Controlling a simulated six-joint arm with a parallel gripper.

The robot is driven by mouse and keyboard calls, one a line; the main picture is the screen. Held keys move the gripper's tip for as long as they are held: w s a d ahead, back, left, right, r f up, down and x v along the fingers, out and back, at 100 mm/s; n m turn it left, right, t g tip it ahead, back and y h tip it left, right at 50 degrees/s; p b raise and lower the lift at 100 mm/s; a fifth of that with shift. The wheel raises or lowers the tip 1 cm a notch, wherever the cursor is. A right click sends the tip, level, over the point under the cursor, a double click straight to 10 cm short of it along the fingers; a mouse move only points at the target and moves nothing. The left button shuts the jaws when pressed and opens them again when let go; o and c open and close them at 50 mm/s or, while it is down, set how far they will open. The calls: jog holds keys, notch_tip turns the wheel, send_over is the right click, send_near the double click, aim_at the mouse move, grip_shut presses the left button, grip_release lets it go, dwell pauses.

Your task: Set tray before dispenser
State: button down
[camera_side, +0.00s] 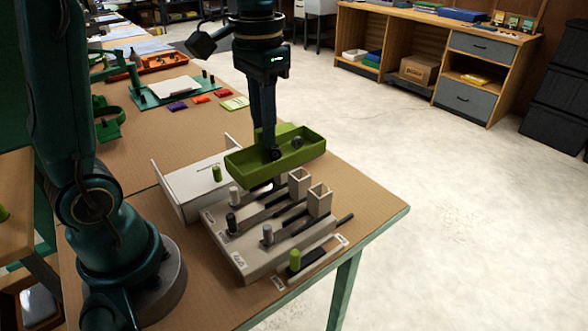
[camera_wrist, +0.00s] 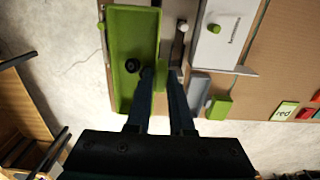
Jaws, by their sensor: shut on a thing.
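My gripper (camera_side: 268,150) is shut on the long wall of a shallow green tray (camera_side: 240,168). The tray looks held roughly level above the table. In the wrist view, the tray (camera_wrist: 121,50) is at left, with my fingers (camera_wrist: 163,80) at its right wall. A small round black thing (camera_wrist: 132,66) shows within its outline. A pale unit with posts, channels and square tubes, apparently the dispenser (camera_side: 240,262), stands below and in front of the tray in the side view. The tray hides part of its far side.
A white box (camera_side: 186,195) with a green knob stands left of the tray. A green block (camera_wrist: 218,107) shows in the wrist view. A green-knobbed slide (camera_side: 294,261) lies at the front. Coloured cards (camera_side: 201,99) and a green stand (camera_side: 150,97) lie farther back.

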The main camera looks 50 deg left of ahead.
jog(key=shift+w+r+n, duration=0.15)
jog(key=shift+w+n, duration=0.05)
jog(key=shift+n, duration=0.5)
jog(key=w+a+f+n, duration=0.4)
jog(key=w+a+n, duration=0.5)
jog(key=n, duration=0.3)
jog(key=w+d+f, duration=0.1)
jog(key=d+f, duration=0.1)
jog(key=d, duration=0.1)
jog(key=w+d+f, duration=0.2)
jog(key=d+f, duration=0.1)
jog(key=w+d+f, duration=0.2)
jog(key=d, duration=0.1)
jog(key=shift+w+d+f, duration=0.2)
jog(key=shift+d+f, duration=0.05)
jog(key=shift+f, duration=2)
jog(key=shift+f, duration=0.1)
jog(key=c, duration=0.8)
grip_release()
